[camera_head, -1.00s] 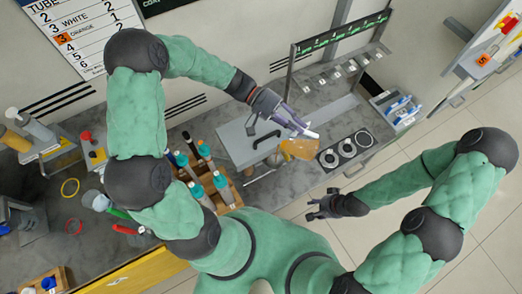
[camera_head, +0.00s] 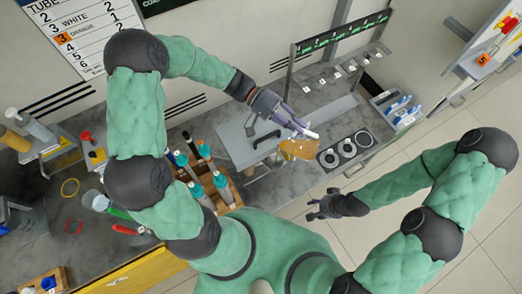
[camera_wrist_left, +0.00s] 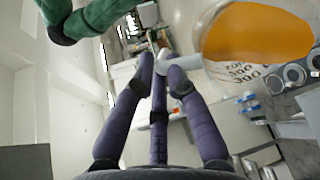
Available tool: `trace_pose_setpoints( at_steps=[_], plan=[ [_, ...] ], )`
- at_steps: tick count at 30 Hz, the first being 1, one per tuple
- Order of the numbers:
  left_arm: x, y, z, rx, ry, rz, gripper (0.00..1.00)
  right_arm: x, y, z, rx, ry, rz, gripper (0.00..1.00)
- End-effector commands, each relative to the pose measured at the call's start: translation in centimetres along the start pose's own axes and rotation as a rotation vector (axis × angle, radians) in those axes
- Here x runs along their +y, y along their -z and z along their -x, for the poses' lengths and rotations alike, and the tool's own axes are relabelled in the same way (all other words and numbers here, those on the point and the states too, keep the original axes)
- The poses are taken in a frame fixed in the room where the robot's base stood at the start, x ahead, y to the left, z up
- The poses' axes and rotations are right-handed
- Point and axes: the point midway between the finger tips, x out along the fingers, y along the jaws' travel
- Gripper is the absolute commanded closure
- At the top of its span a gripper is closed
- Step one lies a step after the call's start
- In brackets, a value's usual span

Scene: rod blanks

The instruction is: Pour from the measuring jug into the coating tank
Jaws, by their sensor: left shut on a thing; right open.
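The measuring jug (camera_head: 299,149) is clear with orange liquid in it. My left gripper (camera_head: 306,131) is shut on its white handle and holds the jug at the right end of the bench. In the left wrist view the jug (camera_wrist_left: 256,62) is at the upper right, with its printed scale showing, and the left gripper (camera_wrist_left: 161,68) closes at the handle. A grey box (camera_head: 236,145) with a black handle stands left of the jug; I cannot tell whether it is the coating tank. My right gripper (camera_head: 324,207) is open and empty, over the floor.
A black plate with round rings (camera_head: 346,149) lies right of the jug. A wooden rack (camera_head: 222,191) of teal-capped tubes stands to the left. A grey frame with hooks (camera_head: 340,65) rises behind. Blue-and-white items (camera_head: 403,110) sit in a tray at the right.

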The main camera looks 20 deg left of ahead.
Motion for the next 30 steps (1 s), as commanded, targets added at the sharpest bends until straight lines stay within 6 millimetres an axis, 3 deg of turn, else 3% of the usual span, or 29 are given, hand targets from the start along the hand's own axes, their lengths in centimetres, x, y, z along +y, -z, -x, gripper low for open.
trace_pose_setpoints(
  at_steps=[6, 15, 30],
  plan=[
    [0.2, 0.0, -0.1, 0.001, 0.008, 0.003, 1.00, -0.1, 0.0, 0.2, 0.000, 0.000, 0.000, 0.55],
    [0.9, 0.6, -2.1, 0.032, 0.174, 0.068, 1.00, -1.2, -0.1, 3.3, 0.000, 0.000, 0.000, 0.55],
    [0.1, 0.2, -2.2, 0.042, 0.232, 0.087, 1.00, -1.1, -0.1, 3.2, -0.001, 0.000, 0.000, 0.55]
  ],
)
